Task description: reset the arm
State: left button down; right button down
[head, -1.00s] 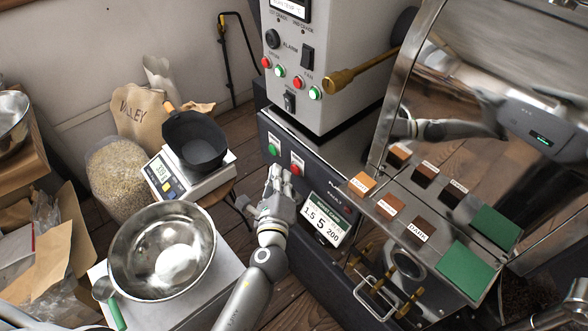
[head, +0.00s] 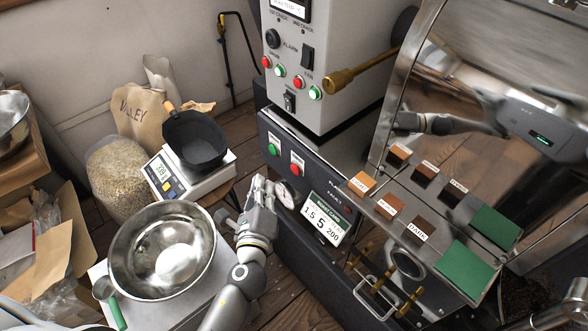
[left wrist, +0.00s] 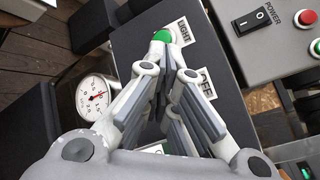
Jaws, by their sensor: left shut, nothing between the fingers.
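My left gripper (head: 262,188) is in the middle of the head view, in front of the roaster's dark lower panel. In the left wrist view its fingers (left wrist: 163,62) come together at the tips with nothing between them. The tips lie over or close to the green button (left wrist: 163,35) beside the LIGHT label; I cannot tell whether they touch it. In the head view the green button (head: 272,149) and the red button (head: 294,170) show above the gripper. My right gripper does not clearly show.
A steel bowl (head: 121,252) stands on a white stand left of my left arm. A scale (head: 171,189) bears a black pan (head: 196,146). A round gauge (head: 287,195) and a lit display (head: 322,219) sit right of the gripper. A sample tray (head: 380,187) is at right.

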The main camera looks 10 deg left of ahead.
dwell(0.8)
pick_arm(q)
jog(key=s+f+n+g+h, duration=0.1)
jog(key=s+f+n+g, duration=0.25)
jog(key=f, duration=0.75)
jog(key=s+f+n+g+p, duration=0.1)
jog(key=s+f+n+g, duration=0.3)
jog(key=f, duration=0.6)
jog(key=s+f+n+g+h, duration=0.15)
jog(key=s+f, duration=0.35)
jog(key=f, duration=0.6)
jog(key=s+a+f+n+g, duration=0.2)
jog(key=s+f+n, duration=0.2)
jog(key=s, duration=0.5)
jog(key=s+a+f+n+g, duration=0.2)
jog(key=s+f, duration=0.4)
jog(key=s, duration=0.4)
jog(key=s+a+f+n+g+p, duration=0.1)
jog(key=s+a+f+n+g, duration=0.2)
jog(key=s, duration=0.7)
notch_tip(320, 180, down, 3)
jog(key=n, duration=0.4)
jog(key=shift+a+r, duration=0.15)
